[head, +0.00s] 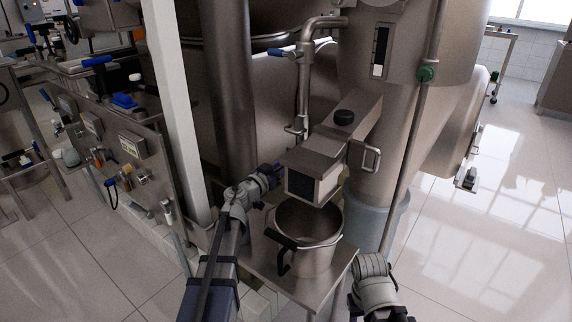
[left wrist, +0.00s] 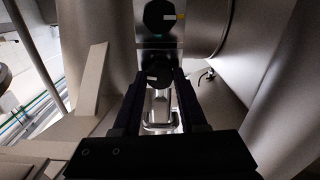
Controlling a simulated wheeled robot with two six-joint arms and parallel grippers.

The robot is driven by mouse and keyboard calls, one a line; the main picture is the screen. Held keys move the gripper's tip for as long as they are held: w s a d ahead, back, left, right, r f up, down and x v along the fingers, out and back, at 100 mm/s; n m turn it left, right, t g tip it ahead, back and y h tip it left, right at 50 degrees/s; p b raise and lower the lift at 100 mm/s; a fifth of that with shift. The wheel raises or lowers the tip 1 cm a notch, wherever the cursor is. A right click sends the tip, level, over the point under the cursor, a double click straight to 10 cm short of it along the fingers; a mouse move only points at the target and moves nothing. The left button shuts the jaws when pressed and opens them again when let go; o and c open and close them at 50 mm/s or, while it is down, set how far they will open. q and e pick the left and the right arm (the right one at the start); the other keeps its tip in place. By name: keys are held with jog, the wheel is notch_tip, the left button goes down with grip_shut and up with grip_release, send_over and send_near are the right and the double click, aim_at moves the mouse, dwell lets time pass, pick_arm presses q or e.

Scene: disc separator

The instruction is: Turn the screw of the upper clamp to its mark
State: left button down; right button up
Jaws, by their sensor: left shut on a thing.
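My left gripper (head: 274,170) reaches in beside the grey separator housing, above the steel pot, in the head view. In the left wrist view its two dark fingers (left wrist: 160,82) are shut on a round black screw knob (left wrist: 156,77) with a small white mark. The clamps are hidden in the head view. Of my right arm, only wrist parts show at the bottom right; its fingers are out of view.
A steel pot (head: 310,222) with a black handle stands on a small metal shelf (head: 328,282) under the box-shaped outlet (head: 313,160). A pipe with a blue-handled valve (head: 281,53) rises behind. A white post (head: 177,110) stands left.

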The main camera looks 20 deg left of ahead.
pick_arm(q)
jog(key=shift+m, duration=17.1)
jog(key=shift+c, duration=2.3)
grip_release()
